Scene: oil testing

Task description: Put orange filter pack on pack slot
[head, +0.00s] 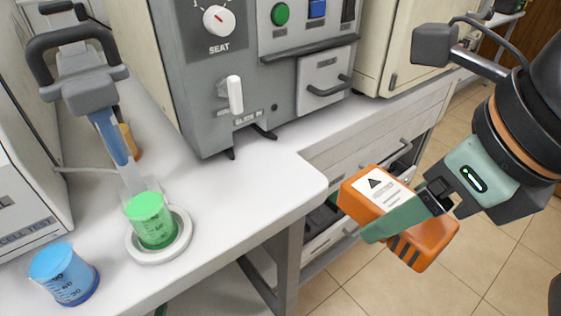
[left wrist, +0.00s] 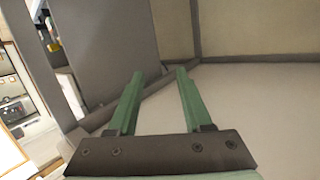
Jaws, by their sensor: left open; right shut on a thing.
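The orange filter pack (head: 425,247) has a white label with a black triangle and dark slots at its lower end. My right gripper (head: 392,222) is shut on it and holds it tilted, in front of the counter's right edge and above the floor. My left gripper (left wrist: 154,75) is open and empty in the left wrist view, facing grey and beige surfaces. It is not in the head view. I cannot make out a pack slot in either view.
The white counter (head: 245,185) bears a grey machine (head: 205,85) with a red-marked knob and a white lever. A green beaker (head: 152,222) stands on a round white base, with a blue beaker (head: 66,275) at the left. Drawers (head: 365,165) lie under the counter; tiled floor is at right.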

